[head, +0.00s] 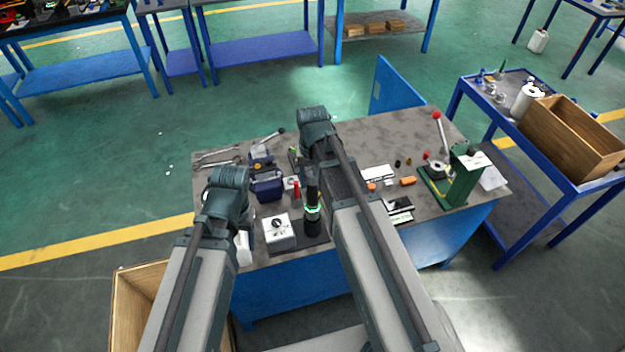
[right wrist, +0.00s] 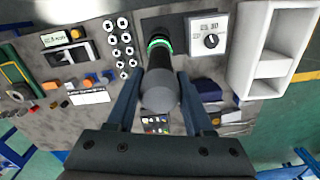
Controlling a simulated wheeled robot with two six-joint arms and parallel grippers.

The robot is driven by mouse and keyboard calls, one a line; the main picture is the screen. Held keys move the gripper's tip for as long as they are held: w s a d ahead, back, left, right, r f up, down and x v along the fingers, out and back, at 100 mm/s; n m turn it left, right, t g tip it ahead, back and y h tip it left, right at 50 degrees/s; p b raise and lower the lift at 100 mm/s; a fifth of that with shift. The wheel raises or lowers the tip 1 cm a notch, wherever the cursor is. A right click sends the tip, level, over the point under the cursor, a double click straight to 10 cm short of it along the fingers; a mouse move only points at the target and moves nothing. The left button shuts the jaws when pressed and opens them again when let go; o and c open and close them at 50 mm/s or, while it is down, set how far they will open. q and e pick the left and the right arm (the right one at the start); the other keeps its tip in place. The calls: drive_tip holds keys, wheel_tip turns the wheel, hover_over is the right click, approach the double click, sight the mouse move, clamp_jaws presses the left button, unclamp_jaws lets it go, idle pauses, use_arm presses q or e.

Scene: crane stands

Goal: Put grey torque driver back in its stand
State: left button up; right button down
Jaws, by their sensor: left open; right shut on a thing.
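The grey torque driver (right wrist: 158,92) is between the two fingers of my right gripper (right wrist: 158,112), which is shut on it. Its rounded grey end faces the wrist camera. Its far end lines up with a black stand with a green ring (right wrist: 160,44); I cannot tell whether it is inside the ring or just above it. In the head view the stand (head: 312,227) is upright on the table and the driver above it is dark and partly covered by my right arm. My left gripper (head: 240,218) is low at the table's left front, open, its fingertips mostly hidden.
A white box with a dial (head: 279,232) stands just left of the stand. A white open bin (right wrist: 268,55) is beyond it. A dark blue case (head: 267,187), a green lever press (head: 462,182) and small orange parts share the grey table (head: 390,132). The back right is clear.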

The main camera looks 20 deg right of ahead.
drive_tip(key=shift+f+b, duration=1.9)
drive_tip(key=shift+f, duration=0.15)
drive_tip(key=shift+c, duration=1)
unclamp_jaws()
drive_tip(key=shift+r, duration=0.1)
drive_tip(key=shift+r+p, duration=2.55)
drive_tip(key=shift+p, duration=0.05)
wheel_tip(320, 180, up, 14)
drive_tip(key=p, duration=1.4)
drive_tip(key=s+a+f+n+b, duration=0.3)
drive_tip(key=s+a+f+b, duration=0.2)
drive_tip(key=s+f+b, duration=0.2)
drive_tip(key=s+a+f+n+h+b, duration=0.1)
drive_tip(key=s+a+f+n+b, duration=0.2)
drive_tip(key=s+a+f+b, duration=0.2)
wheel_tip(320, 180, down, 4)
drive_tip(key=s+b, duration=0.2)
drive_tip(key=b, duration=0.1)
drive_tip(key=shift+a+r+b, duration=0.2)
drive_tip(key=shift+a+b, duration=0.05)
drive_tip(key=shift+b, duration=0.1)
